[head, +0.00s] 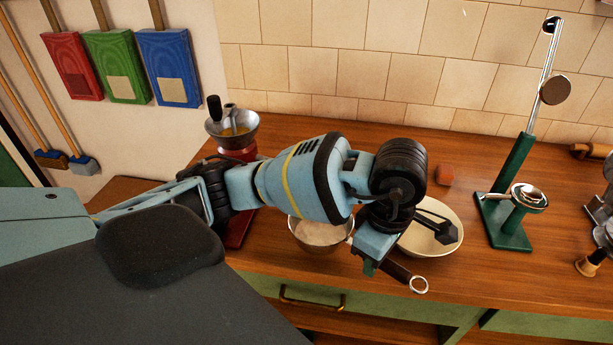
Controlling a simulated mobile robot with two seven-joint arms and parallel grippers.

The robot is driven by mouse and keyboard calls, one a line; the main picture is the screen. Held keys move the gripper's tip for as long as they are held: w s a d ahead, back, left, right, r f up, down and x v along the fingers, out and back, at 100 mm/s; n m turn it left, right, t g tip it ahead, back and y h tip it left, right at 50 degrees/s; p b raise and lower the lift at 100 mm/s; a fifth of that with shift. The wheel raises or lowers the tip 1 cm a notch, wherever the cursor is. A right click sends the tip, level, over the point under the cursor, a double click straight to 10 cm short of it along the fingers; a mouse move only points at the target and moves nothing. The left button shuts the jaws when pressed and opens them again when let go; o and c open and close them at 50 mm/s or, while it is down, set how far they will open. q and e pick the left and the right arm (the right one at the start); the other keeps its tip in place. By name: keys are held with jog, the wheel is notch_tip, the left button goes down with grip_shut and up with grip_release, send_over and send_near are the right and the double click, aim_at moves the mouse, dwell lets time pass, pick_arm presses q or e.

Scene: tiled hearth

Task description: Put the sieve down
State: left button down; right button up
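The sieve (319,232) is a round, shallow metal bowl with a pale inside, left of a cream bowl (452,236). Its dark handle (395,270) runs to the lower right and ends in a metal ring (419,285) near the counter's front edge. My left gripper (370,262) is over the handle and appears shut on it. The arm hides part of the sieve's rim and where the handle joins it. I cannot tell whether the sieve touches the wooden counter (285,145). My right gripper is not in view.
A red-based device with a metal funnel (232,127) stands behind on the left. A green stand with a lever (515,190) is on the right, and a small orange-red object (445,174) lies behind the cream bowl. Counter between bowl and stand is clear.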

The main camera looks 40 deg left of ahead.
aim_at(332, 218)
pick_arm(q)
jog(key=w+a, duration=0.2)
jog(key=a, duration=0.2)
jog(key=w+a, duration=0.1)
jog(key=a, duration=0.4)
jog(key=w+a+f+p, duration=0.1)
jog(key=w+a, duration=0.1)
jog(key=a, duration=0.2)
jog(key=shift+w+a+f, duration=0.1)
jog(key=shift+w+a, duration=0.05)
jog(key=shift+w, duration=0.15)
jog(key=shift+w+a+f+p, duration=0.1)
jog(key=shift+a+f+p, duration=0.1)
jog(key=shift+f, duration=0.75)
jog(key=shift+w+a+f+p, duration=0.1)
jog(key=shift+a+f, duration=0.05)
jog(key=shift+f, duration=0.75)
jog(key=shift+s, duration=0.1)
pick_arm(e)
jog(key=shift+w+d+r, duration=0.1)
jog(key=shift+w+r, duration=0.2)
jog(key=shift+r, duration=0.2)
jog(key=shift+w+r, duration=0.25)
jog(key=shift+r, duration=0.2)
pick_arm(q)
jog(key=shift+f, duration=0.1)
